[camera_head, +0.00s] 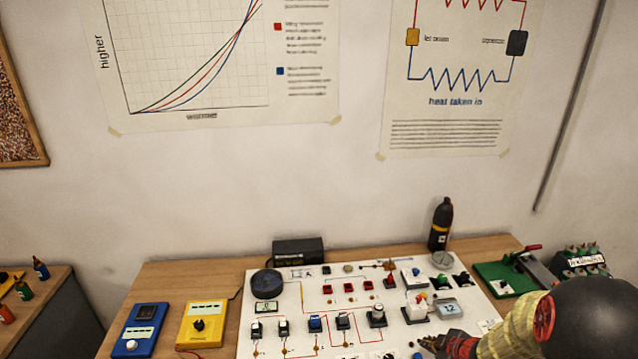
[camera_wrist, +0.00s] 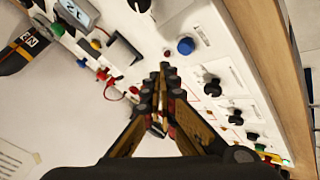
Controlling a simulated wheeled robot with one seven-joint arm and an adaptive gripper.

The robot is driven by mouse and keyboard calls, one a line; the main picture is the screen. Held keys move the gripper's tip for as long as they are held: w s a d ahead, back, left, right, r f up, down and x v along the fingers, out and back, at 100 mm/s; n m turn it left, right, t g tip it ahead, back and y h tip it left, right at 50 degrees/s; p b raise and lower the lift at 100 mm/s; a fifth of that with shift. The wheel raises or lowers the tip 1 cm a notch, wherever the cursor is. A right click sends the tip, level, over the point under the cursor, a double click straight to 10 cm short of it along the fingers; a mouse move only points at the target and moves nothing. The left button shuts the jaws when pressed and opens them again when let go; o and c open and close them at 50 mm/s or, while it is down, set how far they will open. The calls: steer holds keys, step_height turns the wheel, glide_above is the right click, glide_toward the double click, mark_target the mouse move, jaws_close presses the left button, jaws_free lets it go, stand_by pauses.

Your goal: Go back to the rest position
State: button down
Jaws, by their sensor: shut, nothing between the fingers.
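My gripper (camera_head: 436,342) shows at the lower right of the head view, at the end of my arm, near the front right part of the white gauge panel (camera_head: 320,291). In the wrist view my gripper (camera_wrist: 164,75) points at the panel (camera_wrist: 235,62), with its fingers together and nothing between them. A blue knob (camera_wrist: 186,46) and several black knobs show just beyond and to the right of the fingertips. I cannot tell whether the fingertips touch the panel. My arm hides the panel's right front corner in the head view.
A yellow meter (camera_head: 203,324) and a blue meter (camera_head: 139,329) lie left of the panel. A dark bottle (camera_head: 441,224) stands at the back right. A green board (camera_head: 506,278) lies at the right. The wooden table (camera_head: 180,272) has bare room at its back left.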

steer(key=s+d+f+m+g+h, duration=0.2)
steer(key=s+d+m+g+h, duration=0.15)
steer(key=s+d, duration=0.25)
steer(key=s+r+m+g+h+b, duration=0.1)
steer(key=s+r+m+g+b, duration=0.1)
steer(key=s+r+m, duration=0.55)
steer(key=s+a+r+t+y+b, duration=0.1)
steer(key=s+a+r, duration=0.3)
steer(key=a, duration=0.4)
steer(key=s+a+r+y+b, duration=0.1)
steer(key=s+a+r+b, duration=0.1)
steer(key=s+a+r, duration=0.2)
steer(key=s+a+r+t+y+b, duration=0.1)
steer(key=s+a+r, duration=0.3)
steer(key=a+r, duration=0.4)
steer(key=a+b, duration=0.1)
steer(key=a, duration=0.2)
steer(key=shift+s+a+r+t, duration=0.3)
steer(key=shift+s+a+t, duration=0.05)
steer(key=shift+s, duration=0.05)
